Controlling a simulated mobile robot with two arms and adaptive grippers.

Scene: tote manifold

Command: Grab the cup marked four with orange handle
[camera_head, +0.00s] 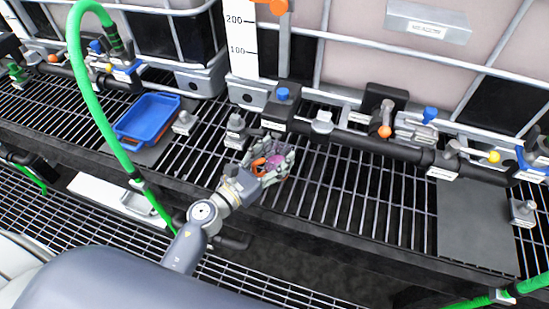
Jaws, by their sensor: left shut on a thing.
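My left gripper (268,165) reaches over the grated shelf in the middle of the head view. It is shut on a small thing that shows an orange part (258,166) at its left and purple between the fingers. This fits a cup with an orange handle, but the fingers hide most of it. I cannot read any mark on it. My right gripper is not in view.
A dark pipe manifold (400,151) with several valves runs along the shelf's back, just behind the gripper. A blue tray (147,118) lies at the left. A green hose (88,95) hangs at the left. A grey plate (476,226) lies at the right; the grating between is clear.

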